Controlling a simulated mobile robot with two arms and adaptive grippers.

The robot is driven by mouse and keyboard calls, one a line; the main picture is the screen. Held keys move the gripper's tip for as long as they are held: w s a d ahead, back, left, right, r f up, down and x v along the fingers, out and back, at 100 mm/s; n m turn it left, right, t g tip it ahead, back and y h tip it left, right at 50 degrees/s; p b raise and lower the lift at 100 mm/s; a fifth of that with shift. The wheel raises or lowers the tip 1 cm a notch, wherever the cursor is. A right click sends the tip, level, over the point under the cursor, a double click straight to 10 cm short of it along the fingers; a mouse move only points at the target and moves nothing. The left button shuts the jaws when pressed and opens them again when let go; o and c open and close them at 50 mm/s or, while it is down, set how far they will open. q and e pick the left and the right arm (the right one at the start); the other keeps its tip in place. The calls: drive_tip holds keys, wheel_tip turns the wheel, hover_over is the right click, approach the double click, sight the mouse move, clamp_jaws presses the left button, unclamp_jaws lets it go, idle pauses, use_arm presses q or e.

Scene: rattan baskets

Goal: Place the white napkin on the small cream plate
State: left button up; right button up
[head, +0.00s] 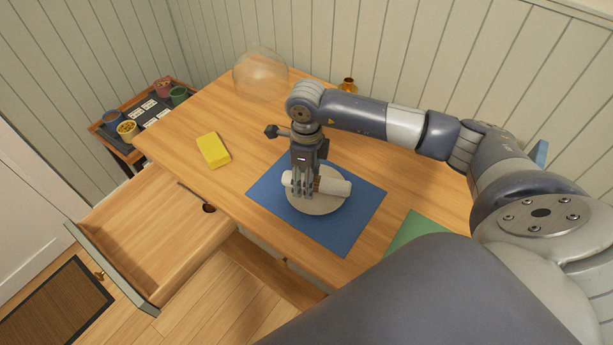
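The white napkin (334,187) is a roll with a brown band near its middle. It lies across the small cream plate (317,208), or just above it; I cannot tell whether they touch. The plate sits on a blue mat (343,231) on the wooden table. My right gripper (303,193) points down at the left part of the napkin, its fingers overlapping the roll. I cannot tell whether the fingers are closed on it. My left gripper is not in view.
A yellow block (213,150) lies left of the mat. A glass dome (260,74) and a small brass item (347,85) stand at the back. A green mat (416,230) is at the right. An open drawer (150,235) juts out at the left front.

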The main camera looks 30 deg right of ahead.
drive_tip(key=shift+r+p, duration=0.55)
drive_tip(key=shift+p, duration=0.05)
wheel_tip(320, 180, up, 12)
drive_tip(key=b, duration=0.3)
idle(0.3)
